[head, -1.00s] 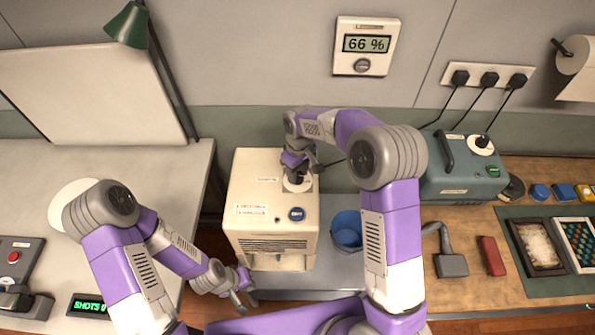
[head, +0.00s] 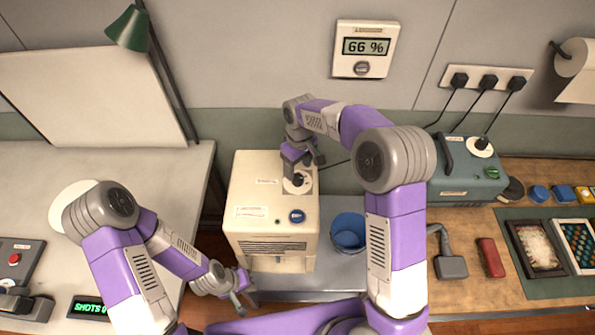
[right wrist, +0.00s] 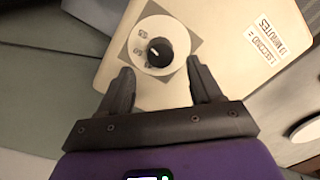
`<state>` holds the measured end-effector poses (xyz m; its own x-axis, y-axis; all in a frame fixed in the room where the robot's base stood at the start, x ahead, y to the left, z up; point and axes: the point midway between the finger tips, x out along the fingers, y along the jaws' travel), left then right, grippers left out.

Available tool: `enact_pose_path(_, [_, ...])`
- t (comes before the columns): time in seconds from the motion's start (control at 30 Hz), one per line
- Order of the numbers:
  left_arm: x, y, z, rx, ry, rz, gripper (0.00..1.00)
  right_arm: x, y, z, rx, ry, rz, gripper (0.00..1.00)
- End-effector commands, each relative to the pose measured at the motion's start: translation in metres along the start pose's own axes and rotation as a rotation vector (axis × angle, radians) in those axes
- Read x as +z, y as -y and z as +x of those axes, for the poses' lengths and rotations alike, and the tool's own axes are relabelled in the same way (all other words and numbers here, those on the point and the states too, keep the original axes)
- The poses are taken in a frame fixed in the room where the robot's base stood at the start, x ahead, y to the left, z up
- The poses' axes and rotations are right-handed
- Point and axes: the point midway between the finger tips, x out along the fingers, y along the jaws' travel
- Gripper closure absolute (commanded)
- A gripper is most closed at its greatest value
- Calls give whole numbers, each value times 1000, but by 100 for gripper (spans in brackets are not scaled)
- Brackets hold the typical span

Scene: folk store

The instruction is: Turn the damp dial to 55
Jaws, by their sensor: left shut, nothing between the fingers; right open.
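The damp dial (head: 298,183) is a black knob on a white disc, on top of a cream box (head: 270,200). In the right wrist view the dial (right wrist: 160,50) shows a small white mark on its knob and dark figures on the left of its disc, too small to read. My right gripper (head: 305,160) is open above the dial. In the right wrist view its fingers (right wrist: 160,70) stand apart, with the knob beyond the tips and nothing held. My left gripper (head: 240,295) is shut and empty, low in front of the box's left side.
A wall display (head: 366,47) reads 66 %. A teal machine (head: 465,175) is on the right bench. A white table (head: 150,165) is on the left.

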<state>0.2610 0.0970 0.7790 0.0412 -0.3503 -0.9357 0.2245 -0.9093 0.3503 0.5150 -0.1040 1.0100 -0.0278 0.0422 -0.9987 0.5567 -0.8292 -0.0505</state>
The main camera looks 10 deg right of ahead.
Motion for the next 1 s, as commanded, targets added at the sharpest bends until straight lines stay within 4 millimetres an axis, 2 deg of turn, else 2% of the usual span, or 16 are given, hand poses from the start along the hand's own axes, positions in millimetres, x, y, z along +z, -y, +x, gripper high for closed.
enact_pose_path(0.1, [0, -1, -3, 0, 0, 0, 100, -1, 0, -21, 1, -4, 0, 36])
enact_pose_path(0.23, [0, -1, -4, 0, 0, 0, 100, 0, 0, -32, 0, -2, 0, 36])
enact_pose_path(0.83, [0, -2, -5, 0, 0, 0, 100, 0, 0, -37, -1, 0, 0, 36])
enact_pose_path(0.93, [1, -5, -14, 0, 0, 0, 100, 0, 1, -46, -1, 0, 0, 36])
enact_pose_path(1.0, [1, -10, -26, 0, 0, 0, 100, 0, 2, -60, -1, -1, 0, 36])
